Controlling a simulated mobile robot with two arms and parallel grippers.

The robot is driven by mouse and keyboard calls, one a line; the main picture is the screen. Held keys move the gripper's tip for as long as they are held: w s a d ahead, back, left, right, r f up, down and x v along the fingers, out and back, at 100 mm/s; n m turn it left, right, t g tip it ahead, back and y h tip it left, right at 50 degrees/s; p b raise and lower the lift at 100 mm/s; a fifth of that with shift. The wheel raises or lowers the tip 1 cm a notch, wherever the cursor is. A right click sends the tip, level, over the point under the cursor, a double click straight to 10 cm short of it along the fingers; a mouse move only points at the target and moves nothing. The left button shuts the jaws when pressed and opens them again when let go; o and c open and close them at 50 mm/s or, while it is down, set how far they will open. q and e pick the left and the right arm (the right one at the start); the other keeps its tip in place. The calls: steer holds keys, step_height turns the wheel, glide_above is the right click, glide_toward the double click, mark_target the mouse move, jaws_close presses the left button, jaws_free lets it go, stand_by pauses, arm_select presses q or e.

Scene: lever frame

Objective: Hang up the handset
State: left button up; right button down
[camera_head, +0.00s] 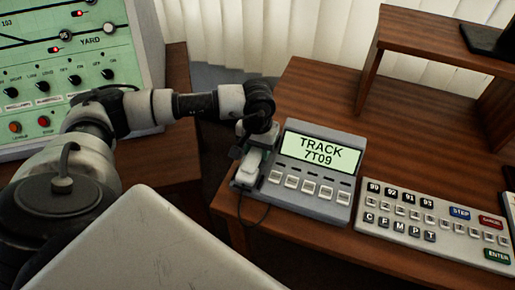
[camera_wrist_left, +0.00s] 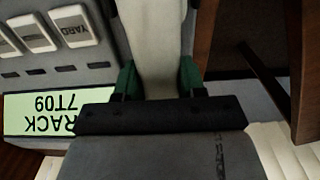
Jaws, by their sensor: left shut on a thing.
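The pale grey handset (camera_head: 251,165) is at the left side of the desk phone unit (camera_head: 312,205), lined up along its left edge. A dark cord hangs from its near end. My left gripper (camera_head: 252,148) comes down from above at the handset's far part. In the left wrist view the green-tipped fingers of my left gripper (camera_wrist_left: 156,78) are shut on both sides of the handset (camera_wrist_left: 154,40). I cannot tell whether the handset rests in its cradle or is slightly above it. The phone's screen (camera_head: 320,152) reads "TRACK 7T09". My right gripper is not in view.
A keypad panel (camera_head: 440,222) lies right of the phone on the wooden desk (camera_head: 310,90). A raised wooden shelf (camera_head: 425,35) stands behind. A green control panel (camera_head: 60,75) stands at the left. A gap separates the left desk from this one.

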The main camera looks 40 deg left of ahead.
arm_select(q)
steer(key=o, duration=1.1)
step_height(320, 180, up, 11)
steer(key=shift+f, duration=0.1)
stand_by(0.5)
